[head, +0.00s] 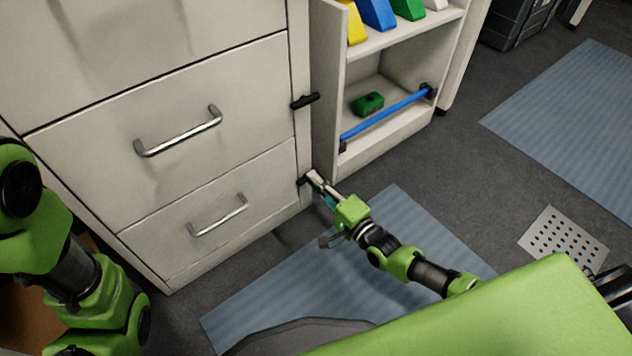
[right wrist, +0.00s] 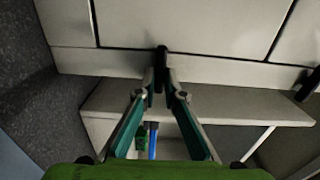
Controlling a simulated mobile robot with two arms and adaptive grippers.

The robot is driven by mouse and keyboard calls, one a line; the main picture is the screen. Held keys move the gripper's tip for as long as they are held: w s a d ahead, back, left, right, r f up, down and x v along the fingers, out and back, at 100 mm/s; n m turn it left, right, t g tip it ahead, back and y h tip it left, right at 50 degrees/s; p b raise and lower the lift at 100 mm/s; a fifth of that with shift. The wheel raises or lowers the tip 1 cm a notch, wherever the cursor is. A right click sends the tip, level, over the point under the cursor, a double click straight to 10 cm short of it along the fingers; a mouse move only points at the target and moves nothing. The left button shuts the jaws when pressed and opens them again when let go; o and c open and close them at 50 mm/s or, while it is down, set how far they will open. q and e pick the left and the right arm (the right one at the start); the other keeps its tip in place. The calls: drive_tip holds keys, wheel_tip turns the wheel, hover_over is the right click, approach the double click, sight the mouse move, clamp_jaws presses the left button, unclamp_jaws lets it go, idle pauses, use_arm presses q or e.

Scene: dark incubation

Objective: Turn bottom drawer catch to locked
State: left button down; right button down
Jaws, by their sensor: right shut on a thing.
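The bottom drawer (head: 196,222) of the pale cabinet is shut, with a metal bar handle (head: 217,215) on its front. Its small black catch (head: 302,181) sits on the frame strip at the drawer's right edge. My right gripper (head: 314,179) is at this catch, its fingers closed around it. In the right wrist view the catch (right wrist: 161,54) sticks out between the fingertips (right wrist: 160,78), reaching across the strip towards the drawer. The fingers hide part of it. My left arm shows at the left of the head view; its gripper is out of frame.
Another black catch (head: 305,101) sits higher, beside the drawer above (head: 170,120). Right of the cabinet is an open shelf (head: 385,40) with coloured items, a green object (head: 368,104) and a blue bar (head: 385,117). A blue-grey mat (head: 290,285) lies on the floor.

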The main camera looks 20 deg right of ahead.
idle(0.5)
drive_tip(key=c, duration=2.1)
unclamp_jaws()
drive_tip(key=shift+c, duration=0.2)
drive_tip(key=v, duration=1.2)
